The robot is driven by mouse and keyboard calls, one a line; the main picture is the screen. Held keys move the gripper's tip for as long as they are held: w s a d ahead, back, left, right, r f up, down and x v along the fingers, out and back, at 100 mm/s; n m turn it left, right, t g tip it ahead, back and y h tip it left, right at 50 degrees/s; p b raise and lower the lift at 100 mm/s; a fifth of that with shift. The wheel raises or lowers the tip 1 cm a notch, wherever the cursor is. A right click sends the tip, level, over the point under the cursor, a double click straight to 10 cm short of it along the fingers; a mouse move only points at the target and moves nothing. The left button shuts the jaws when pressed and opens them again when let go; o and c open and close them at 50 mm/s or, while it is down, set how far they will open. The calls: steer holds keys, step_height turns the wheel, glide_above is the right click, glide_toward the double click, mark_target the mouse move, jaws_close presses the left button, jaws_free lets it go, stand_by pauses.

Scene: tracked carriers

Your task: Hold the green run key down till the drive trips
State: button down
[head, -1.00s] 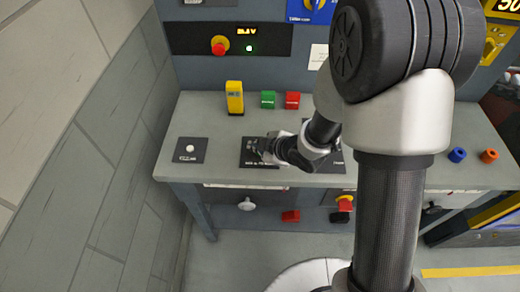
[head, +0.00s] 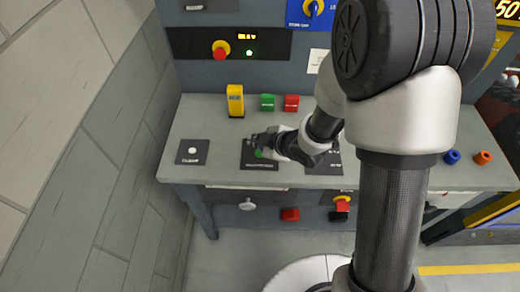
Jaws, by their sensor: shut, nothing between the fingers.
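A small green key (head: 259,154) shows on a black plate (head: 262,165) on the bench top, partly hidden by my gripper. I take it for the run key. My gripper (head: 256,141) is shut and empty, just behind and above the key. I cannot tell whether its fingertips touch the key or the plate. An orange readout (head: 247,37) is lit on the back panel, its digits too small to read surely.
A red mushroom button (head: 221,50) is on the panel. A plate with a white button (head: 192,152) lies left. The bench top (head: 215,130) between is clear.

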mark_target(258, 155)
steer(key=shift+r+p, duration=1.05)
steer(key=shift+r, duration=0.55)
